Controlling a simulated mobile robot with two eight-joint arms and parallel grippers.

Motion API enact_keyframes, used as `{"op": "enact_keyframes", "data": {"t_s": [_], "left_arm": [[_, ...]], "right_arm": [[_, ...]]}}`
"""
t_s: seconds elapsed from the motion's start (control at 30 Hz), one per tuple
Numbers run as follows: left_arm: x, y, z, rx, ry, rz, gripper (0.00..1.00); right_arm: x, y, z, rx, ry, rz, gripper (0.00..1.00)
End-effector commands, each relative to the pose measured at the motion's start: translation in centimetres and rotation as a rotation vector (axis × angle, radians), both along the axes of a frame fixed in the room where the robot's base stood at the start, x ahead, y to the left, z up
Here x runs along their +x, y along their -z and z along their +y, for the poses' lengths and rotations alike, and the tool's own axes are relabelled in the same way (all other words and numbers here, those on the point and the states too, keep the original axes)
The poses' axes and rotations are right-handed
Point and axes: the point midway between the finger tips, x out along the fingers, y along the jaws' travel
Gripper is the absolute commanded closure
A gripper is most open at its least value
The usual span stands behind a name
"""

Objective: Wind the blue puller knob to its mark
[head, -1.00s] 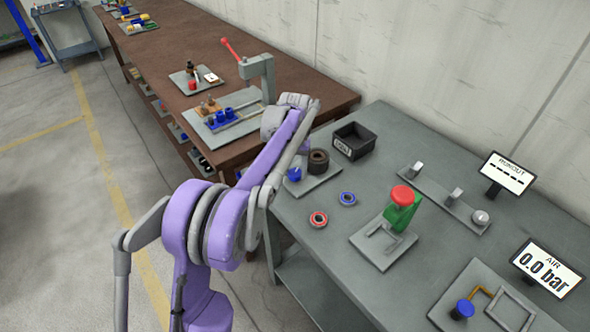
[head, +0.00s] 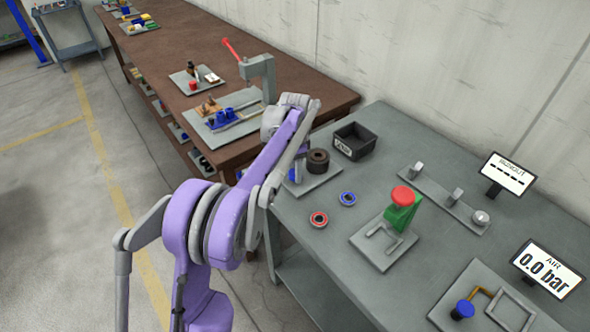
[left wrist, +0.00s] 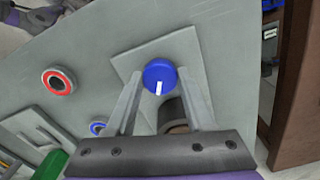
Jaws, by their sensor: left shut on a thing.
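The blue puller knob (left wrist: 160,72) is round, with a white pointer line on its face, and sits over a grey base plate (left wrist: 198,50) in the left wrist view. My left gripper (left wrist: 160,80) has a finger on each side of the knob and is shut on it. The pointer line runs toward the bottom of that view. In the head view the knob (head: 292,175) is mostly hidden behind my left arm, and the fingertips are hidden there too. I cannot make out the target mark. My right gripper is not in view.
A dark cylinder (head: 318,161) stands on the plate beside the knob, with a black bin (head: 354,141) behind. A red ring (head: 318,219) and a blue ring (head: 347,198) lie nearby. A green press with a red top (head: 402,200) stands farther right. The front bench edge is clear.

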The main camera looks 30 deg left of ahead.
Motion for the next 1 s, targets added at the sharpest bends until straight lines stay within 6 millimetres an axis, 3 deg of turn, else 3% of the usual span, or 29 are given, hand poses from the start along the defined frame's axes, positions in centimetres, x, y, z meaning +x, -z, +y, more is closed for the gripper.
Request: {"op": "enact_keyframes", "data": {"t_s": [1.0], "left_arm": [[0.17,-0.06,0.08,0.001,0.963,-0.001,1.00]], "right_arm": [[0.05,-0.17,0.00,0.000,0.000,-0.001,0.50]]}}
